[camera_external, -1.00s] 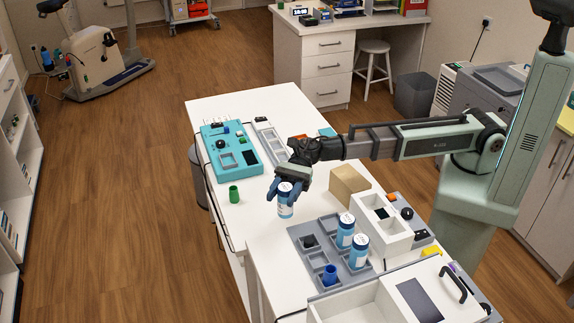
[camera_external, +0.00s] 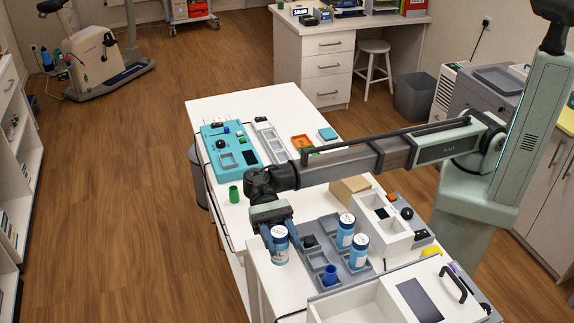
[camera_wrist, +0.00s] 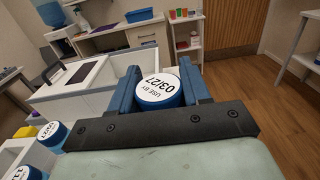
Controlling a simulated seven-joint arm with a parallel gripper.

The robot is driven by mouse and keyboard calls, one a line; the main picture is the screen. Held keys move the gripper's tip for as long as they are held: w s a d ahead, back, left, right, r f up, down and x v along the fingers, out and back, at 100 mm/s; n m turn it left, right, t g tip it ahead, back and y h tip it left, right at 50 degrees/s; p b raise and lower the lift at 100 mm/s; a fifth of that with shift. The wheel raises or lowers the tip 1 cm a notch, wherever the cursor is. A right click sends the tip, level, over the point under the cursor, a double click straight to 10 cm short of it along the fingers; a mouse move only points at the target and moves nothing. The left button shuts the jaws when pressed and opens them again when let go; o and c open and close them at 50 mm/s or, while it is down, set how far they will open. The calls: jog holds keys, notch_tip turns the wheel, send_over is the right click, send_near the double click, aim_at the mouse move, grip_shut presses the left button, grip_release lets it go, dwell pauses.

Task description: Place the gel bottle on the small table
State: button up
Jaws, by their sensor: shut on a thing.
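My gripper (camera_external: 272,235) is shut on a bottle (camera_external: 280,250) with a white-and-blue body. In the wrist view, its round lid (camera_wrist: 160,86), printed "USE BY 03/27", sits between my blue fingers. The bottle is upright over the left part of the nearer white table (camera_external: 275,287), just left of the grey tray. I cannot tell whether its base touches the surface. Two similar bottles, one farther (camera_external: 345,230) and one nearer (camera_external: 358,252), stand in the tray.
The grey tray (camera_external: 327,230) also holds a blue cup (camera_external: 330,275). A white open box (camera_external: 350,306) is at the front. Clear tabletop lies left of the tray.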

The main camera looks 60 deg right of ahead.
aim_at(284, 264)
jog(key=shift+s+d+f, duration=0.2)
jog(key=shift+f, duration=3.85)
jog(key=shift+f, duration=0.1)
jog(key=o, duration=1.2)
jog(key=shift+w+d, duration=0.15)
jog(key=shift+w, duration=0.05)
jog(key=v, duration=1.1)
jog(key=shift+w+d, duration=0.15)
jog(key=shift+w, duration=0.1)
